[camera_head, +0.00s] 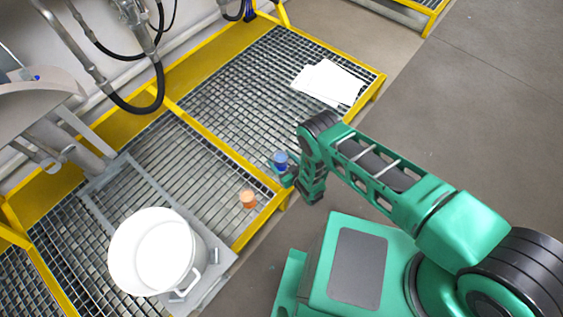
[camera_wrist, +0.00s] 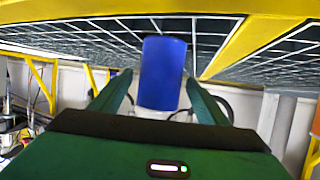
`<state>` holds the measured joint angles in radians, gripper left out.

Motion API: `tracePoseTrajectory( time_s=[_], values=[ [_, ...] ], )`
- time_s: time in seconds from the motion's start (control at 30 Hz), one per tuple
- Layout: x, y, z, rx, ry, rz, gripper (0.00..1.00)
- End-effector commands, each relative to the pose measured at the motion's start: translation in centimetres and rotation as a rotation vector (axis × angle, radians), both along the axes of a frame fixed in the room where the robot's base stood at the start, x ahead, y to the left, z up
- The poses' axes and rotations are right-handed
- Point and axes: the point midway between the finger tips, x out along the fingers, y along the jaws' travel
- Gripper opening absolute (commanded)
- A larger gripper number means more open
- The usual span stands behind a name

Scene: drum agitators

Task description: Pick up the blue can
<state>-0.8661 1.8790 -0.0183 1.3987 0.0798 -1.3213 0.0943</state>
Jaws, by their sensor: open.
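The blue can (camera_head: 281,159) stands on the metal grating near the yellow front edge, right at the end of my arm in the head view. In the wrist view the blue can (camera_wrist: 162,73) fills the middle, between the two green fingers of my gripper (camera_wrist: 160,95). Its lower part in that picture is pale. The fingers are apart, one on each side of the can, and I cannot tell whether either touches it. In the head view my gripper (camera_head: 283,170) is small and partly hidden by my wrist.
An orange can (camera_head: 248,199) stands on the grating nearby, to the left and nearer. A large white bucket (camera_head: 152,252) stands at the lower left. White sheets (camera_head: 327,83) lie on the far grating. Yellow rails (camera_head: 222,147) edge and divide the platform. Bare floor is at right.

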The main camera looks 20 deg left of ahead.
Motion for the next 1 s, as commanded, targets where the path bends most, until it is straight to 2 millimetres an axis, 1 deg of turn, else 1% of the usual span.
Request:
tracePoseTrajectory(
  time_s=[0.1,0.23,0.4,0.6,0.63,0.67,0.7,0.77,0.8,0.83,1.0],
  values=[
    [1.2,1.3,-0.5,0.002,-0.002,0.001,0.69],
    [2.1,2.4,-1.0,0.001,-0.002,0.001,0.69],
    [2.6,2.9,-1.4,0.000,0.000,0.001,0.69],
    [2.6,2.9,-1.4,0.000,0.000,0.001,0.69],
    [2.7,2.9,-1.4,0.000,0.000,0.001,0.64],
    [2.7,2.9,-1.4,0.000,0.000,0.001,0.57],
    [2.7,2.9,-1.4,0.000,0.000,0.000,0.48],
    [2.7,2.9,-1.4,0.000,0.000,0.000,0.33],
    [2.7,2.9,-1.4,0.000,0.000,0.000,0.24],
    [2.7,2.9,-1.4,0.000,0.000,0.000,0.18],
    [2.7,3.0,-1.3,0.001,-0.001,0.000,0.18]
  ],
)
